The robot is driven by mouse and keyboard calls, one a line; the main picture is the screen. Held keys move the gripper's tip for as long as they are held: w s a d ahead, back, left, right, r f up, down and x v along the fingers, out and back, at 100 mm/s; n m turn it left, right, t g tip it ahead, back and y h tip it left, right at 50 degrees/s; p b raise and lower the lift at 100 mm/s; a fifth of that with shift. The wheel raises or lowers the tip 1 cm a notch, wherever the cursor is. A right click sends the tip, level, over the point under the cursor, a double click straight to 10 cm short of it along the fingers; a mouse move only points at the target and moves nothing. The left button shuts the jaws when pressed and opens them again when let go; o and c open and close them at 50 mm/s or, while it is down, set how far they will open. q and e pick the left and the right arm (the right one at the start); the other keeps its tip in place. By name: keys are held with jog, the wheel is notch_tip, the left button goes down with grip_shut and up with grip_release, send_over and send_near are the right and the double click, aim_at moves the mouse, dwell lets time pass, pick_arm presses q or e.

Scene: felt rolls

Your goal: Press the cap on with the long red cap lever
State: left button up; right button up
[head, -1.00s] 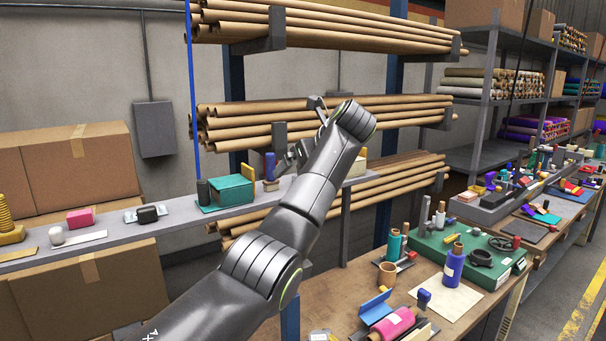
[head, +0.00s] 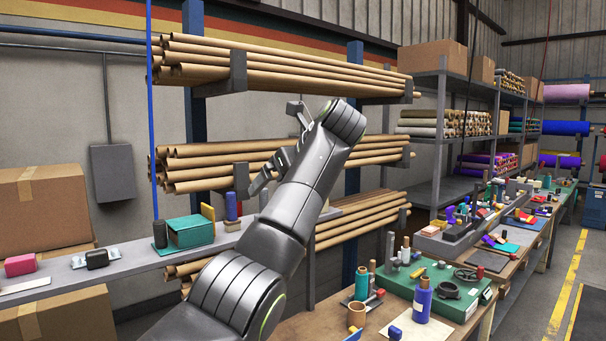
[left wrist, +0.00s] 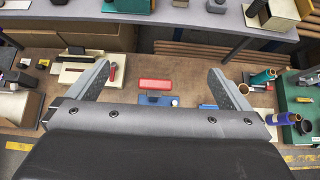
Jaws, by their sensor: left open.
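In the left wrist view a long red bar (left wrist: 157,84), which looks like the cap lever, lies over a small blue base (left wrist: 159,100) on the brown bench. A small pale round piece (left wrist: 175,102) shows by the base; I cannot tell if it is the cap. My left gripper (left wrist: 160,83) is open and empty, its two fingers spread to either side of the red bar and above the bench, apart from it. In the head view the left gripper (head: 279,146) is in front of the cardboard tubes. The lever is not visible there. My right gripper is not in view.
A grey shelf (head: 130,259) with a teal box (head: 190,232) runs behind my arm. On the bench, a green tray (head: 462,307) and a blue bottle (head: 422,301) stand at the right. A tube rack (head: 290,157) stands behind.

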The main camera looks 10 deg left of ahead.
pick_arm(q)
jog(key=b+v, duration=0.1)
jog(key=v, duration=0.8)
